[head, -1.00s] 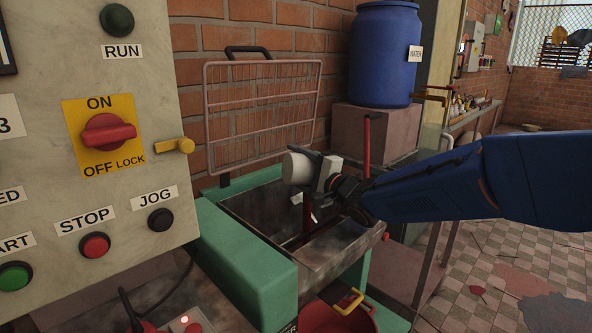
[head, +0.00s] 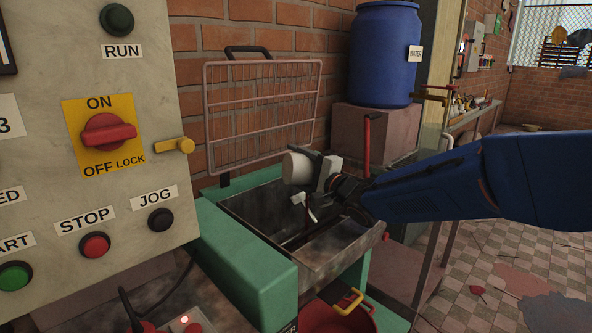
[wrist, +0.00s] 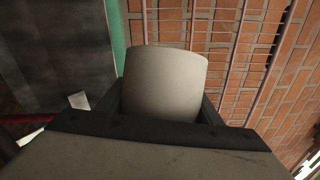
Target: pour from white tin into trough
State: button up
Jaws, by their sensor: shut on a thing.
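The white tin (head: 296,167) is held above the trough, lying on its side with its rounded end to the left in the head view. It also shows in the wrist view (wrist: 163,85) between the dark fingers. My gripper (head: 314,168) is shut on it. Its mouth and contents are hidden, and I see no stream falling. The grey metal trough (head: 342,249) is open below, in a green frame. Its inside is dark, with a dark red bar and a small white piece (head: 298,199) under the gripper.
A raised wire guard (head: 262,112) stands behind the trough against the brick wall. The control panel (head: 60,130) is close on the left. A blue barrel (head: 384,52) stands on a block at the back. A red bucket (head: 345,318) is below the trough's front.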

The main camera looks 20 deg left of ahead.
aim_at(284, 164)
jog(key=n, duration=0.1)
jog(key=s+a+n+g+h, duration=0.1)
jog(key=n, duration=0.1)
jog(key=shift+n, duration=0.3)
jog(key=n, duration=0.1)
jog(key=n+h, duration=0.1)
jog(key=shift+s+a+r+n, duration=0.3)
jog(key=shift+a, duration=0.05)
jog(key=shift+s+a+n+h, duration=0.1)
jog(key=shift+n+h, duration=0.35)
jog(key=shift+n, duration=0.15)
jog(key=shift+s+a+n+h, duration=0.1)
jog(key=shift+n+h, duration=0.35)
jog(key=shift+n, duration=0.15)
jog(key=n+t+h, duration=0.1)
jog(key=n, duration=0.1)
jog(key=shift+n, duration=0.3)
jog(key=shift+w+d+f+n+t+h, duration=0.15)
jog(key=shift+f+n+t+h, duration=0.25)
jog(key=shift+n, duration=0.35)
jog(key=shift+w+d+f+n+t+h, duration=0.15)
jog(key=shift+f+n+h, duration=0.1)
jog(key=shift+n+h, duration=0.4)
jog(key=shift+w+d+f+n+t+h, duration=0.1)
jog(key=shift+f+n+t+h, duration=0.2)
jog(key=shift+n, duration=0.5)
jog(key=shift+r, duration=2.5)
